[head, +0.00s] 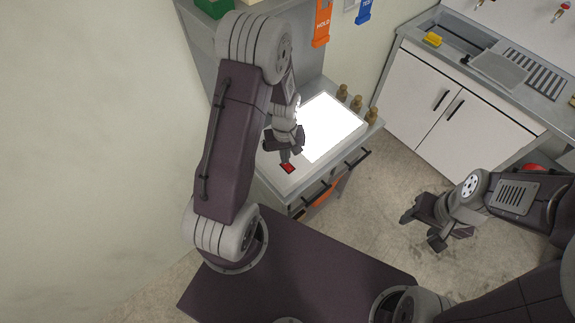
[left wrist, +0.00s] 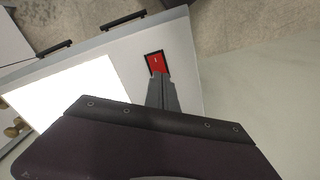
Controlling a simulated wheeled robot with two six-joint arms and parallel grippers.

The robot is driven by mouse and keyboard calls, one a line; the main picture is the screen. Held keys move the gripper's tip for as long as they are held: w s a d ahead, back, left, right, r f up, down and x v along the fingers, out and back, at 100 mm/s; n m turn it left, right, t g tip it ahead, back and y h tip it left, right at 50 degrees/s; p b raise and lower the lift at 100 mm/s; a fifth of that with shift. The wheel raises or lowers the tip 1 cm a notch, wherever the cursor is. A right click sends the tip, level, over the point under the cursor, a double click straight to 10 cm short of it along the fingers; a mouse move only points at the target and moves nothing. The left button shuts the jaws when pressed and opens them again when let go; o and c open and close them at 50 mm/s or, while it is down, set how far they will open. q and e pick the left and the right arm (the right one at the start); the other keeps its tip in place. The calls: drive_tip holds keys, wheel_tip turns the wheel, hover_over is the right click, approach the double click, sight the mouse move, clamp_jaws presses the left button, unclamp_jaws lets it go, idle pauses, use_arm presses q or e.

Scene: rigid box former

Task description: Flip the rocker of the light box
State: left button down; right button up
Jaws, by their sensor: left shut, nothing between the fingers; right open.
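The light box (head: 352,146) stands on a cabinet, and its panel (head: 330,127) glows bright white. Its red rocker (head: 288,169) sits in a dark frame near the front left corner of the box. In the left wrist view the rocker (left wrist: 156,62) shows a small white mark. My left gripper (head: 285,160) is shut and empty, pointing down at the rocker. In the left wrist view the fingertips (left wrist: 158,76) overlap the rocker's near edge; I cannot tell whether they touch it. My right gripper (head: 420,228) is open and empty over the floor at the right.
A sink counter (head: 481,72) is at the back right. Drawers with dark handles (head: 325,192) are below the box. The floor between is clear.

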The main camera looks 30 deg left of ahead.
use_arm(q)
drive_tip(key=shift+f+b, duration=0.5)
drive_tip(key=shift+f, duration=0.25)
wheel_tip(320, 180, up, 7)
drive_tip(key=p, duration=0.6)
idle(0.3)
idle(0.4)
drive_tip(key=s+d+r+m+t+b, duration=0.1)
drive_tip(key=s+d+r+m+b, duration=0.1)
drive_tip(key=s+d+m+b, duration=0.3)
drive_tip(key=shift+s+m+b, duration=1.1)
drive_tip(key=shift+s+b, duration=0.55)
drive_tip(key=shift+b, duration=0.15)
